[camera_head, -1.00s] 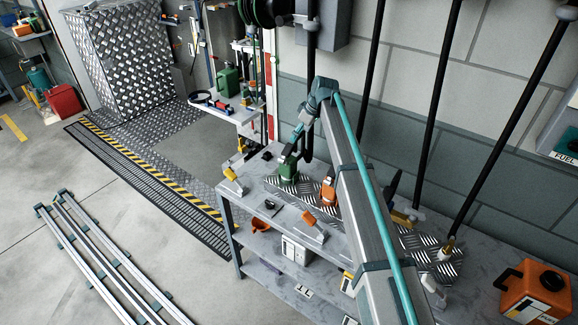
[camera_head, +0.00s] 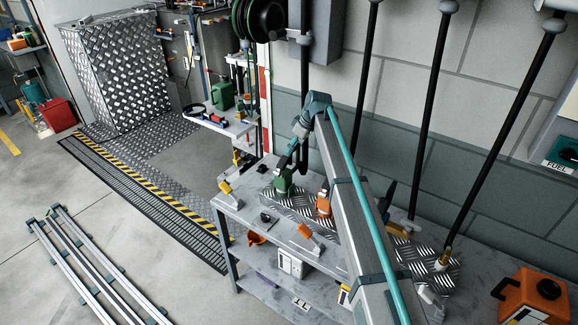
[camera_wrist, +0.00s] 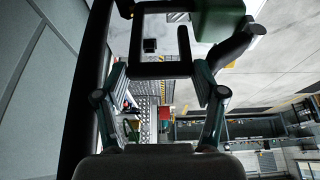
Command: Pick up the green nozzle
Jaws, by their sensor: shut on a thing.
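The green nozzle (camera_head: 284,183) is upright at the back left of the workbench, above or on a diamond-plate strip; I cannot tell whether it touches the strip. My gripper (camera_head: 290,156) is at its top, coming down from the arm. In the wrist view the nozzle's green body (camera_wrist: 217,18) shows at the top right, with a black loop-shaped part in front of it. My gripper (camera_wrist: 160,72) is shut on the nozzle, its fingers on either side of that black part. The exact finger contact is partly hidden.
An orange nozzle (camera_head: 323,203) stands close to the right of the green one. A black hose (camera_head: 304,70) hangs just behind my gripper. Small tools lie on the workbench (camera_head: 262,190). An orange fuel can (camera_head: 535,298) is at the right. The floor at left is mostly open.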

